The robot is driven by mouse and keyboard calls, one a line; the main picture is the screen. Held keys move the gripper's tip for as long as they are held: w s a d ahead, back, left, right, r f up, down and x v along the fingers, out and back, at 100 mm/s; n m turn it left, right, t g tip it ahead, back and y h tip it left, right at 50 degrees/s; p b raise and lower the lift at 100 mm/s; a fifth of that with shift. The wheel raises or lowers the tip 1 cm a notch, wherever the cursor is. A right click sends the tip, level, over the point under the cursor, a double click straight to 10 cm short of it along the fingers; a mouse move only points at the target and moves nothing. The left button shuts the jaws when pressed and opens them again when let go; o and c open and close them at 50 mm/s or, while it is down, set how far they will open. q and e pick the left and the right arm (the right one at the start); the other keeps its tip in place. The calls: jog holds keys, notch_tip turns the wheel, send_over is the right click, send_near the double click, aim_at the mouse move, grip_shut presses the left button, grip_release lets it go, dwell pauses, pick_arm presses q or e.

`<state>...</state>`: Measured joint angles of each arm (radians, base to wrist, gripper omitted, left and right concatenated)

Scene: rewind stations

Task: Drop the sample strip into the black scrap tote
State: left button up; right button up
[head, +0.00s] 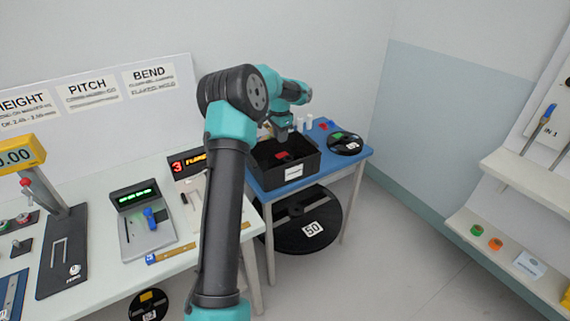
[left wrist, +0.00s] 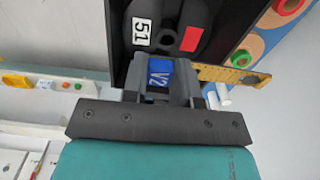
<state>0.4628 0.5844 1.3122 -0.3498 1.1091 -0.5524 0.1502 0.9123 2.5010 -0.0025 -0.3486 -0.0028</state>
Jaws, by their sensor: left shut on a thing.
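My left gripper (head: 284,134) is above the black scrap tote (head: 294,179), near the tote's back side. In the left wrist view my left gripper (left wrist: 168,68) is shut on the sample strip (left wrist: 160,82). The strip's blue part, marked V2, lies between the fingers, and a yellow-brown length sticks out to the right of them. The tote also shows in the left wrist view (left wrist: 119,40), with dark round items inside, a white label 51 and a red patch. Part of the tote's inside is hidden by my gripper. My right gripper is not in view.
The tote stands on a blue-topped table (head: 335,157), with a black reel (head: 345,146) and small white pieces beside it. A large reel marked 50 (head: 300,238) is below. The white bench (head: 100,262) at left carries instruments and another strip (head: 170,253).

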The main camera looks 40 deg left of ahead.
pick_arm(q)
jog(key=shift+f, duration=0.1)
jog(key=shift+f, duration=2.95)
jog(key=o, duration=1)
jog(key=shift+r, duration=0.1)
notch_tip(320, 180, up, 17)
jog(key=shift+r, duration=0.15)
